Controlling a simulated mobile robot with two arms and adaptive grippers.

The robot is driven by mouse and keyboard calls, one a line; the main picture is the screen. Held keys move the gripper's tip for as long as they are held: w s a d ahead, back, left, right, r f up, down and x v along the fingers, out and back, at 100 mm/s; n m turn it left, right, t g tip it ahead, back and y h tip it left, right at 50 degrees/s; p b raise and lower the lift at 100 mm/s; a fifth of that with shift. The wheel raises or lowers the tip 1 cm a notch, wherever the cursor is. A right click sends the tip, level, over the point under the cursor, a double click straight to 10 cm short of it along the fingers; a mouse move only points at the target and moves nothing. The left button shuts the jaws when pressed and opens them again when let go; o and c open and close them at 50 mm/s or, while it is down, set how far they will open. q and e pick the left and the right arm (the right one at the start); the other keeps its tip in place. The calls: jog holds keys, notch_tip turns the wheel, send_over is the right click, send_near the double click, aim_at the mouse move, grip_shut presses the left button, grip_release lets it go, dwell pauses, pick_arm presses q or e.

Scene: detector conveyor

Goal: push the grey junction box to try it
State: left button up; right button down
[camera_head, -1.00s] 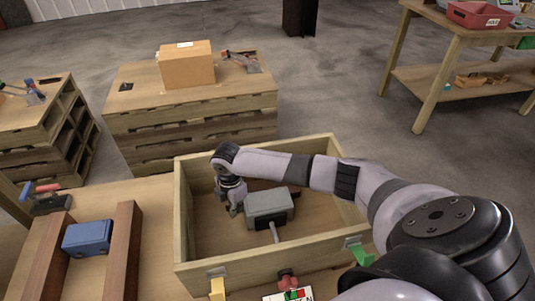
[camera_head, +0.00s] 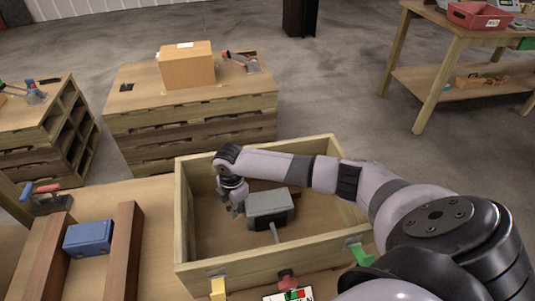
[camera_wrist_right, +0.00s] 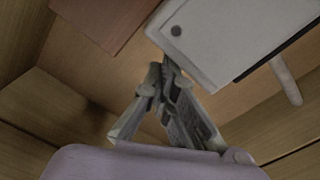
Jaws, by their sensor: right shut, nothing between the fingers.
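The grey junction box (camera_head: 269,207) sits inside an open wooden crate (camera_head: 222,264), with a light grey rod sticking out of its front. In the right wrist view the grey junction box (camera_wrist_right: 225,38) fills the upper right. My right gripper (camera_head: 237,212) is inside the crate at the box's left side. In the right wrist view my right gripper (camera_wrist_right: 167,68) is shut and empty, its tips at or very near the box's edge; I cannot tell whether they touch. My left gripper is not in view.
A dark reddish-brown block (camera_wrist_right: 105,18) lies beside the box in the crate. A blue box (camera_head: 88,238) sits between two wooden rails on the left. Green (camera_head: 360,252) and yellow (camera_head: 218,289) clips are at the crate's front wall. A cardboard box (camera_head: 187,65) stands behind.

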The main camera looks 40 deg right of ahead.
jog(key=shift+d+p, duration=0.35)
jog(key=shift+d, duration=0.1)
dwell(1.8)
jog(key=shift+w+a, duration=0.25)
jog(key=shift+a, duration=0.4)
jog(key=shift+w+a, duration=0.25)
jog(key=shift+a, duration=0.4)
notch_tip(320, 180, up, 10)
jog(key=p, duration=1)
jog(key=shift+a, duration=0.1)
